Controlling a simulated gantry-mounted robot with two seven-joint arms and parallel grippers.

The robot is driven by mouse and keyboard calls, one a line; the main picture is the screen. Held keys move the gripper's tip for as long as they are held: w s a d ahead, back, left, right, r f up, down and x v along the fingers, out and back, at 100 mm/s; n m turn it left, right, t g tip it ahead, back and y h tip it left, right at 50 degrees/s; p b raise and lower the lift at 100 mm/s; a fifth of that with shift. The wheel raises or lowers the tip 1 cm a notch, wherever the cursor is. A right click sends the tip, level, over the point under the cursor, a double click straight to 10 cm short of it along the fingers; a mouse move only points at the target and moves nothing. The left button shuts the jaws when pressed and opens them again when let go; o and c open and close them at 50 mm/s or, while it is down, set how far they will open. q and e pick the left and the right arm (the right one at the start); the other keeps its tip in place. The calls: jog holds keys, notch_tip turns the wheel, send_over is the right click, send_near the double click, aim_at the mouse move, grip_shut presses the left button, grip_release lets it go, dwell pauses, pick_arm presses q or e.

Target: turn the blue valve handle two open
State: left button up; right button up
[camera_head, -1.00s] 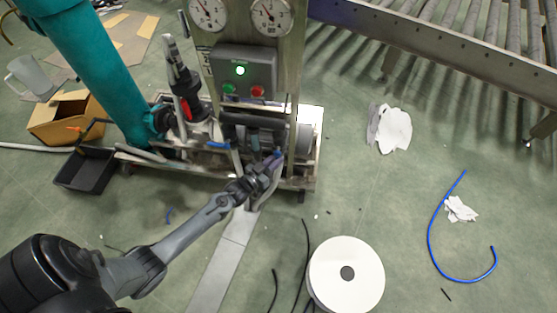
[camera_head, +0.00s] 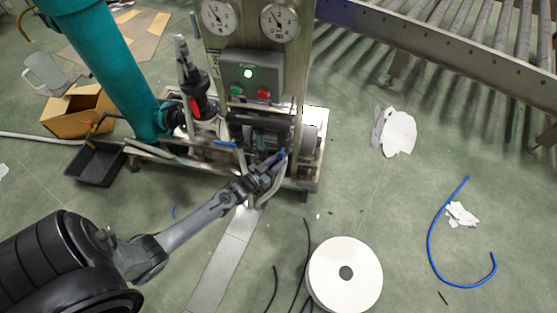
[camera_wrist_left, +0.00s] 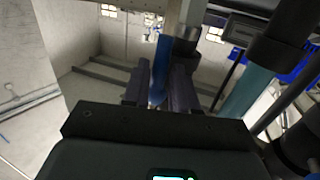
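A blue valve handle (camera_head: 281,155) is at the lower right of the pump skid in the head view. Another blue handle (camera_head: 225,144) lies further left on the skid's pipework. My left gripper (camera_head: 274,162) is at the right-hand handle. In the left wrist view that blue handle (camera_wrist_left: 161,68) stands between the two dark fingers (camera_wrist_left: 160,92), which close in on both its sides with little or no gap. The handle's lower end is hidden between the fingers. My right gripper is in neither view.
The skid carries a panel (camera_head: 252,75) with a lit green lamp and two gauges (camera_head: 279,22). A thick teal pipe (camera_head: 98,70) rises at left, beside a black tray (camera_head: 95,164) and a cardboard box (camera_head: 75,112). A white reel (camera_head: 345,290) and loose cables lie on the floor.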

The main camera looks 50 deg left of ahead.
pick_arm(q)
jog(key=s+p, duration=0.4)
jog(key=s, duration=0.6)
jog(key=shift+r, duration=0.25)
jog(key=shift+s+d, duration=0.1)
